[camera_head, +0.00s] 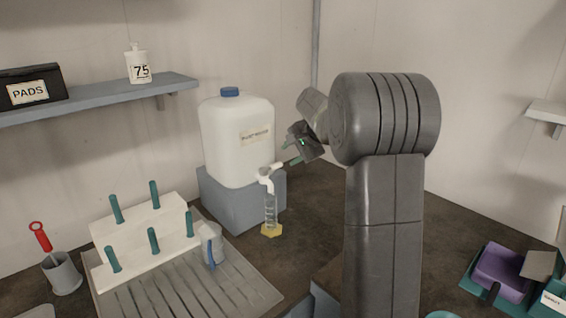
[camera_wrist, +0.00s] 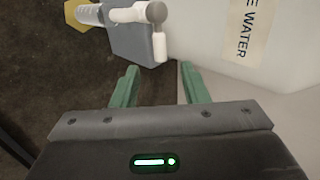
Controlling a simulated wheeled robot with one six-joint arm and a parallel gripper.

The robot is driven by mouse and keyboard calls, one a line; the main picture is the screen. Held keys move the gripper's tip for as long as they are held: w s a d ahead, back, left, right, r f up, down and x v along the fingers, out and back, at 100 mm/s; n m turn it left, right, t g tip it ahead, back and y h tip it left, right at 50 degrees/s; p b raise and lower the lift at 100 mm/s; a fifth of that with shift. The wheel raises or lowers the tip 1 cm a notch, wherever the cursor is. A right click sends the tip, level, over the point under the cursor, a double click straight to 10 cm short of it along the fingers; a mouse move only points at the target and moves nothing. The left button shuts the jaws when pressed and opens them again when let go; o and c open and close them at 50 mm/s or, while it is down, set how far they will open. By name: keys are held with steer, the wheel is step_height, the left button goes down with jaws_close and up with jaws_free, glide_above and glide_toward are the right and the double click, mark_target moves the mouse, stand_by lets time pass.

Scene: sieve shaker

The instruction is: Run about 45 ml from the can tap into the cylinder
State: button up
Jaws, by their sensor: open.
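The white water can (camera_head: 236,135) has a blue cap and stands on a grey block. Its white tap (camera_head: 264,176) sticks out at the lower front; the tap also shows in the wrist view (camera_wrist: 126,14). The clear graduated cylinder (camera_head: 270,209) stands upright on a yellow base below the tap spout, and part of it shows in the wrist view (camera_wrist: 94,14). Any water in it is too small to tell. My gripper (camera_head: 291,161) is open, with its green fingers just right of the tap. In the wrist view the gap between the fingertips (camera_wrist: 158,78) is empty, with the tap beyond it.
The grey block (camera_head: 240,205) stands under the can. A purple box (camera_head: 502,270) lies at the right. Brown counter is bare around the cylinder's right side.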

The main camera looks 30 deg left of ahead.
mark_target(276, 166)
steer(key=v, duration=0.5)
steer(key=shift+d, duration=0.1)
steer(key=p+x, duration=0.1)
steer(key=x, duration=1.2)
steer(key=shift+a+f, duration=0.15)
steer(key=shift+a, duration=0.25)
steer(key=shift+s+d+m+t+p, duration=0.2)
steer(key=shift+m+t+p, duration=0.1)
steer(key=shift+m+p, duration=0.1)
steer(key=shift+w+f, duration=0.1)
steer(key=shift+w, duration=0.05)
